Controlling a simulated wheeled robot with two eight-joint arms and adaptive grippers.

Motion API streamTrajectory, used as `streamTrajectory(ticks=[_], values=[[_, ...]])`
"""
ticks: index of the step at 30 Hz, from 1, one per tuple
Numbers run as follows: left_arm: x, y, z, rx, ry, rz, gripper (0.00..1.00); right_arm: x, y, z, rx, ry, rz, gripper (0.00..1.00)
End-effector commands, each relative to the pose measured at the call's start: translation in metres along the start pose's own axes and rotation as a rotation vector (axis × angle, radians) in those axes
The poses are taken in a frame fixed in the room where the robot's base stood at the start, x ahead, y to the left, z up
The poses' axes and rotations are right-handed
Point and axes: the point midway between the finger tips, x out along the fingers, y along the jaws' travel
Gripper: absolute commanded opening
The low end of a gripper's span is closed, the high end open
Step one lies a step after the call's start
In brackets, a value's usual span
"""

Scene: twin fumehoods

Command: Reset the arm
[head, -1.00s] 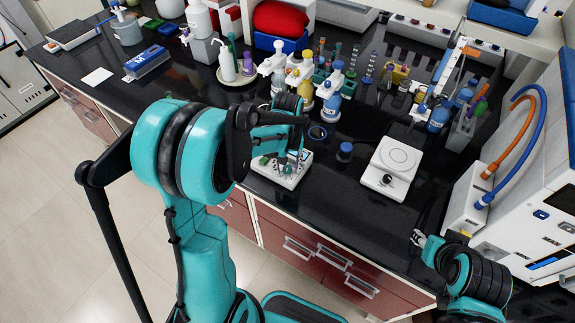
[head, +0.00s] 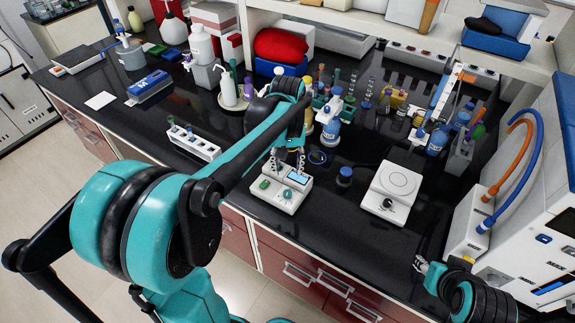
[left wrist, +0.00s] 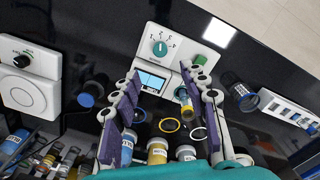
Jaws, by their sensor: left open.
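My left gripper (head: 289,158) is open and empty in the head view, pointing down just above the back of a small white device (head: 281,187) with a green knob and a blue screen. In the left wrist view the two purple-padded fingers (left wrist: 164,80) stand wide apart, with the same white device (left wrist: 170,50) beyond their tips.
A white rack (head: 193,142) with a few tubes lies left of my left arm. A white balance-like plate device (head: 391,192) and a blue-capped jar (head: 344,176) stand to the right. Several bottles crowd behind. A white machine with hoses (head: 530,215) stands at the right.

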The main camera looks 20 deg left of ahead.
Motion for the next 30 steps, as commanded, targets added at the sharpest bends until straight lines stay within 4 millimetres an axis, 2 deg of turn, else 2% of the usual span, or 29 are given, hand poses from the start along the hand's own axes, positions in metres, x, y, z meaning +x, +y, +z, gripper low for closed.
streamTrajectory(ticks=[19, 23, 30], values=[[-0.003, 0.000, 0.005, 0.012, 0.014, 0.005, 0.44, 0.002, 0.000, 0.001, 0.000, 0.000, 0.000, 0.40], [-0.004, -0.001, 0.026, 0.067, 0.081, 0.029, 0.44, 0.009, 0.000, 0.006, 0.000, 0.000, 0.000, 0.40], [0.009, -0.006, 0.089, 0.250, 0.315, 0.095, 0.44, 0.028, 0.000, 0.020, 0.000, 0.000, 0.000, 0.40]])
